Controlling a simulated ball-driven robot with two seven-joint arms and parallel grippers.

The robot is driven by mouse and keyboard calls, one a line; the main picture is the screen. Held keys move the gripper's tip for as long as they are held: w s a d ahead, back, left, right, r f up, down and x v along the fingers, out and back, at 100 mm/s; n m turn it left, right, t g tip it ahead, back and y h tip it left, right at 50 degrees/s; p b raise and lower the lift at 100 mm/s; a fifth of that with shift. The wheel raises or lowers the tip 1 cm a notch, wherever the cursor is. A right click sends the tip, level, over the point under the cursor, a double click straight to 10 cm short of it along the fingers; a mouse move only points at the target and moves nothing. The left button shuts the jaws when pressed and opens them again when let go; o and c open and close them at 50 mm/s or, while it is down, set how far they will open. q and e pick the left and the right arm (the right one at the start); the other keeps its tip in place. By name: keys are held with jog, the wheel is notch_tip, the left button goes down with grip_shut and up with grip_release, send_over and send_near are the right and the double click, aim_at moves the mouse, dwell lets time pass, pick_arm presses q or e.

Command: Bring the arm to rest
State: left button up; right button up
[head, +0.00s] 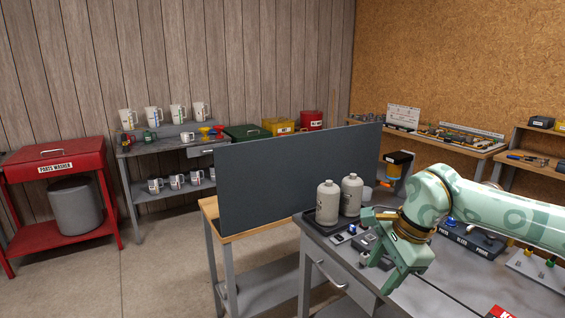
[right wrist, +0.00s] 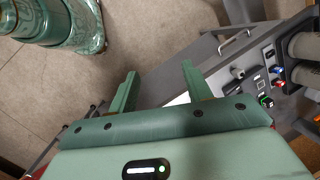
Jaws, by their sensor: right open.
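My right arm (head: 490,208) comes in from the right in the head view, in pale green. Its right gripper (head: 372,240) hangs over the near left part of the grey metal workbench (head: 345,262), in front of two grey bottles. In the right wrist view the two green fingers of the right gripper (right wrist: 158,88) are spread apart with nothing between them. The bench edge and a drawer front lie beyond the fingers. My left gripper is in neither view.
Two grey bottles (head: 327,203) stand on a dark tray on the bench. A dark upright panel (head: 290,175) stands behind them. Small parts lie near the gripper. A red parts washer (head: 60,165) stands far left. Open floor (head: 165,270) lies at the front left.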

jog(key=w+a+r+m+t+y, duration=0.5)
jog(key=w+a+r+m+y, duration=0.45)
jog(key=w+m, duration=0.2)
jog(key=w+d+f+m+t+h, duration=0.1)
jog(key=w+d+f+m+t, duration=0.6)
jog(key=m, duration=0.8)
jog(key=s+d+f+m+h, duration=0.25)
jog(key=f+m, duration=0.35)
jog(key=f, duration=0.4)
jog(key=s+d+f+m+h, duration=0.2)
jog(key=d+f+m+h, duration=0.25)
jog(key=f, duration=0.55)
jog(key=s+d+f+m+h, duration=0.3)
jog(key=f+m, duration=0.3)
jog(key=f, duration=0.4)
jog(key=s+d+f+m+g+h, duration=0.15)
jog(key=s+f+m+g, duration=0.3)
jog(key=s+f, duration=0.85)
jog(key=s+f+m+g, duration=0.3)
jog(key=s+f, duration=0.9)
jog(key=s, duration=0.3)
jog(key=s+a+f+m+g, duration=0.1)
jog(key=s+f, duration=0.3)
jog(key=s, duration=1.3)
jog(key=s+a+f+m+g, duration=0.1)
jog(key=s+a+f+g, duration=0.1)
jog(key=s, duration=1.4)
jog(key=shift+s+f+g, duration=0.35)
jog(key=shift+f+g, duration=0.5)
jog(key=shift+g, duration=0.3)
